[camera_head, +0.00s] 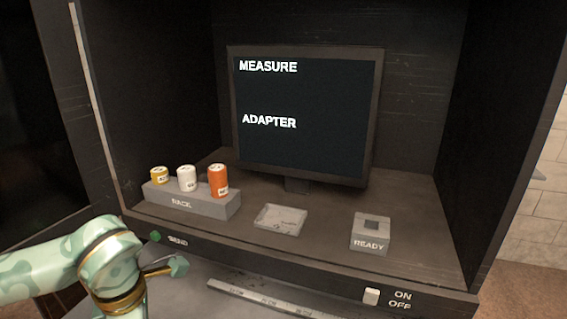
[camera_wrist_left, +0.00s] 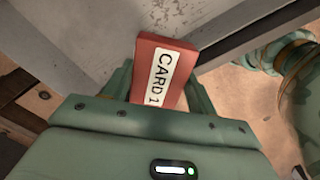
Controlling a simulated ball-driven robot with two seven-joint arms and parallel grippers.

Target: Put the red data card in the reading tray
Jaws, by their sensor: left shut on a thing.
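The red data card (camera_wrist_left: 148,62), with a white label reading "CARD 1", is between the fingers of my left gripper in the left wrist view. My left gripper (camera_head: 172,267) is shut on it, low on the left in the head view, in front of the bench's front edge. The card cannot be made out in the head view. A shallow grey tray (camera_head: 280,219) lies on the bench below the screen, to the right of and beyond my left gripper. It looks empty. My right gripper is not in view.
A rack (camera_head: 190,203) holds yellow, white and orange cylinders left of the tray. A block marked READY (camera_head: 370,234) stands to the right. The screen (camera_head: 302,115) reads MEASURE, ADAPTER. A ruler (camera_head: 270,299) lies in front, near an ON/OFF switch (camera_head: 372,296).

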